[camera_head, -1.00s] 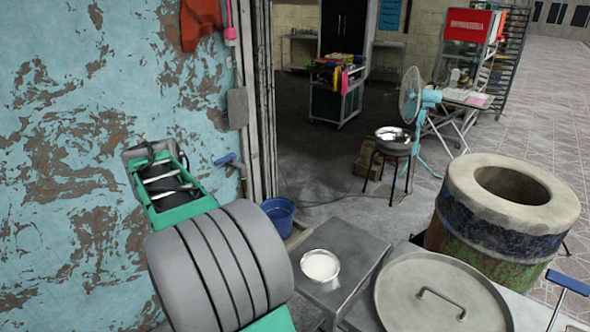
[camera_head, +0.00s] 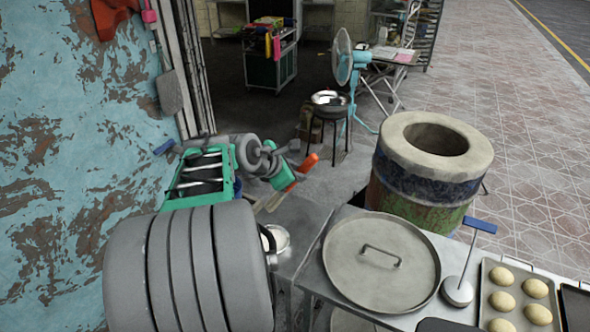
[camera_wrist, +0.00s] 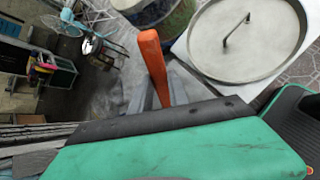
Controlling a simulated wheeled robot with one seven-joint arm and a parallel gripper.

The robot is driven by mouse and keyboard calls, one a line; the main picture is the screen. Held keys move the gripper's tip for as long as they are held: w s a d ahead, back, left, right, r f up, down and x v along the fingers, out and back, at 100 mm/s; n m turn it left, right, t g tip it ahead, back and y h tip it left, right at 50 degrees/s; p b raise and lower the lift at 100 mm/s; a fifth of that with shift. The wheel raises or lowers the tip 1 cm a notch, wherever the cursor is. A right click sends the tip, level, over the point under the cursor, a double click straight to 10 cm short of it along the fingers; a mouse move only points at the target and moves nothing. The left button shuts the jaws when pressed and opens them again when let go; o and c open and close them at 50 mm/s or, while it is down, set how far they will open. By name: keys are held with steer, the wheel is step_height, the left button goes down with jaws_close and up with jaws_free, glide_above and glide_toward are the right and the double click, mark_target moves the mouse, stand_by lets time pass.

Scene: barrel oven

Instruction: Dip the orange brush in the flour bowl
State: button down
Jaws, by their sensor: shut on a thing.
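My gripper (camera_head: 290,178) is left of centre in the head view, shut on the orange brush (camera_head: 307,163). The brush's orange handle sticks up to the right of the jaws. In the wrist view the handle (camera_wrist: 152,62) stands tilted at the centre, and its lower end and bristles are hidden. The flour bowl (camera_head: 281,238), round with white contents, sits on a grey metal table. My arm hides its left part. The gripper and brush appear above and behind the bowl in the picture, apart from it.
A round lid (camera_head: 345,270) with a handle lies on the counter right of the bowl. The barrel oven (camera_head: 385,195) stands behind it. A tray of dough balls (camera_head: 503,277) and a blue-handled tool (camera_head: 480,226) are at right. A peeling blue wall (camera_head: 60,200) borders the left.

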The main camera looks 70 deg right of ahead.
step_height(320, 180, down, 14)
steer(key=b, duration=1)
steer(key=shift+r, duration=0.2)
steer(key=shift+f+b, duration=0.3)
steer(key=shift+f, duration=0.2)
step_height(320, 180, up, 16)
steer(key=p, duration=1.6)
steer(key=shift+r, duration=0.6)
steer(key=shift+b, duration=0.3)
steer(key=shift+w+f, duration=0.1)
